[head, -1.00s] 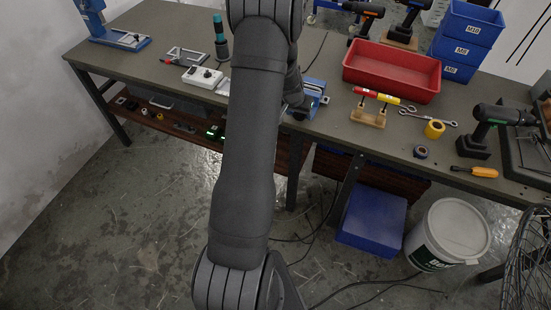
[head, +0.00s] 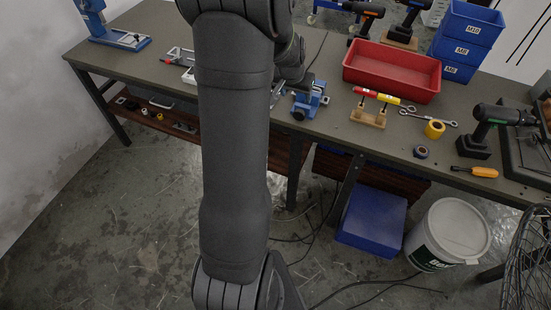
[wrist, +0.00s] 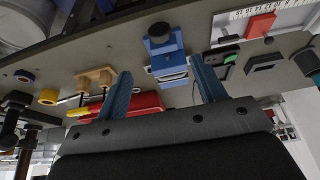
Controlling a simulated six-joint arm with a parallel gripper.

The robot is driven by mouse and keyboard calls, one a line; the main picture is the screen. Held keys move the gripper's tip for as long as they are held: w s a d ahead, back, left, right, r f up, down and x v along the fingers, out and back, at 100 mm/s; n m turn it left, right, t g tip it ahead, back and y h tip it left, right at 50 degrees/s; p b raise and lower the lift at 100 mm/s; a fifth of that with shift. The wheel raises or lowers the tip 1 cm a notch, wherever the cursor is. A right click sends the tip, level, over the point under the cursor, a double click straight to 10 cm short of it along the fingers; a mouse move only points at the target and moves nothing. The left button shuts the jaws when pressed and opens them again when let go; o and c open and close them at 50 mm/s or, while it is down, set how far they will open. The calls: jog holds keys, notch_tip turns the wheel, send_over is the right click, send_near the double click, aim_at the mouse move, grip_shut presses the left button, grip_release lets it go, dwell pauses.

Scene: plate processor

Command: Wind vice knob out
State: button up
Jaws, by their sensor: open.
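The blue vice (head: 309,98) stands at the front edge of the bench, just right of my arm in the head view. Its dark round knob (head: 298,114) faces the front edge. In the wrist view the vice (wrist: 168,62) is above the middle, with the black knob (wrist: 159,32) toward the top. My gripper (wrist: 163,85) is open, its two blue fingers wide apart with nothing between them. The knob lies beyond the fingertips, apart from them. In the head view my arm hides the gripper.
A red bin (head: 391,70) stands behind and right of the vice. A wooden stand (head: 368,117) with red and yellow handled tools is to its right. Tape rolls and a drill (head: 487,130) lie further right. A white device (head: 188,76) is partly hidden left of my arm.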

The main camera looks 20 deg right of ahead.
jog(key=w+a+f+m+t+h, duration=0.1)
jog(key=w+a+f+t, duration=0.15)
jog(key=f, duration=0.55)
jog(key=w+a+f+t+h, duration=0.1)
jog(key=a+f+t+h, duration=0.15)
jog(key=f, duration=0.45)
jog(key=s+a+n+t+h, duration=0.1)
jog(key=s+a+t+h, duration=0.4)
jog(key=s, duration=0.9)
jog(key=w+d+h, duration=0.1)
jog(key=w+d, duration=0.6)
jog(key=v, duration=1)
jog(key=shift+w+a, duration=0.15)
jog(key=shift+a, duration=0.3)
jog(key=shift+r, duration=0.1)
